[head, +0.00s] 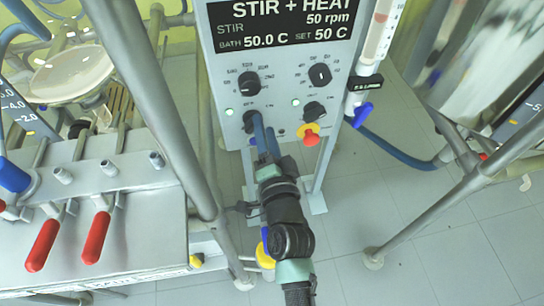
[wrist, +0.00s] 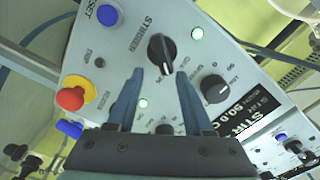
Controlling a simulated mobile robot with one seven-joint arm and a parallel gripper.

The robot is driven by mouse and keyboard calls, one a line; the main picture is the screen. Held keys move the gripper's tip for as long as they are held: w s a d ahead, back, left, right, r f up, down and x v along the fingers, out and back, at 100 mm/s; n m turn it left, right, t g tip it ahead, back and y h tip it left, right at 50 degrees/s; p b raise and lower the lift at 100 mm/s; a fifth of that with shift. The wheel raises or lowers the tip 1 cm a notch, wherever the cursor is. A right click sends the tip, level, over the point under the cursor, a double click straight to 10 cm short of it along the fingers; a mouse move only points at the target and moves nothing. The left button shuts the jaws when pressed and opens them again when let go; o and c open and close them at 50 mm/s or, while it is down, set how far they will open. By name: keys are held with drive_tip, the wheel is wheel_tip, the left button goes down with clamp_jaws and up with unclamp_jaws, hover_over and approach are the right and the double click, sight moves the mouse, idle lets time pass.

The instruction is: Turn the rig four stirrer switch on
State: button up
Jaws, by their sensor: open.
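The control panel (head: 278,105) has a display reading STIR + HEAT, 50 rpm. In the wrist view a black knob (wrist: 161,52) with a white pointer line sits beside the label STIRRER. A lit green lamp (wrist: 197,33) is beside it. In the head view the lower left knob (head: 249,118) appears to be this one, partly covered by my gripper (head: 262,128). In the wrist view my gripper (wrist: 158,75) is open and empty, its blue fingers pointing at the knob from either side. Whether they touch it cannot be told. No rig number is readable.
A red stop button (wrist: 72,98) on a yellow base and a blue RESET button (wrist: 107,15) are near the fingers. Another black knob (wrist: 214,88) is to the right. A steel post (head: 165,120) and red-handled valves (head: 96,238) stand left of my arm. Floor shows at right.

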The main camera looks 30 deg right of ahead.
drive_tip(key=v, duration=1.1)
drive_tip(key=shift+a, duration=0.1)
drive_tip(key=w+d+f+n+b, duration=0.1)
drive_tip(key=w+n, duration=0.3)
drive_tip(key=w, duration=0.8)
drive_tip(key=shift+d+n, duration=0.25)
drive_tip(key=shift+n, duration=0.15)
drive_tip(key=shift+w, duration=0.15)
drive_tip(key=shift+c, duration=0.3)
clamp_jaws()
